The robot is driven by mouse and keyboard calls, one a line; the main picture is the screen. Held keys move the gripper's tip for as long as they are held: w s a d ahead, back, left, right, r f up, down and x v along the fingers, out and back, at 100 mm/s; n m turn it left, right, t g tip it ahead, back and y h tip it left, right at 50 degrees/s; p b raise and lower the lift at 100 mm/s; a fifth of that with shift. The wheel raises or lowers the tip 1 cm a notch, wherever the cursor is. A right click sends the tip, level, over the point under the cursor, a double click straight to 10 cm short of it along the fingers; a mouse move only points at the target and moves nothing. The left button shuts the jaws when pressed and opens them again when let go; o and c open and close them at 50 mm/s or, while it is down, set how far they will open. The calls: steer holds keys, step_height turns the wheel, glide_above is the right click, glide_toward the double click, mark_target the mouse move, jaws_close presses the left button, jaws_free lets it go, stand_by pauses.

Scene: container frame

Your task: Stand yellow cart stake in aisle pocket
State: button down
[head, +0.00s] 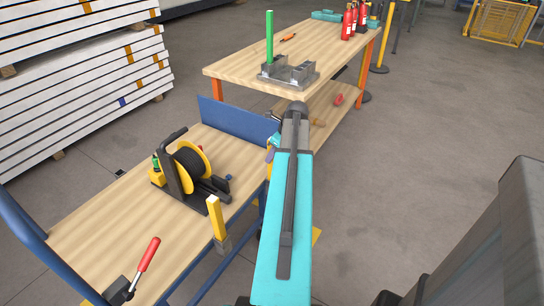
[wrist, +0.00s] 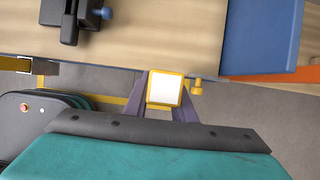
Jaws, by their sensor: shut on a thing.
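My gripper (wrist: 172,100) is shut on a yellow stake (wrist: 165,88) with a pale square end, seen end-on between the fingers in the wrist view. The stake is just outside the wooden cart deck's edge, near the blue end board (wrist: 262,38).
A yellow cable reel on a black stand (head: 190,165) and a red-handled tool (head: 147,255) are on the cart. Floor to the right is open.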

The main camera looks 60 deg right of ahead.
stand_by(0.3)
steer(key=c, duration=1.5)
jaws_free()
steer(key=shift+f, duration=0.1)
steer(key=v, duration=1.2)
steer(key=shift+p, duration=0.3)
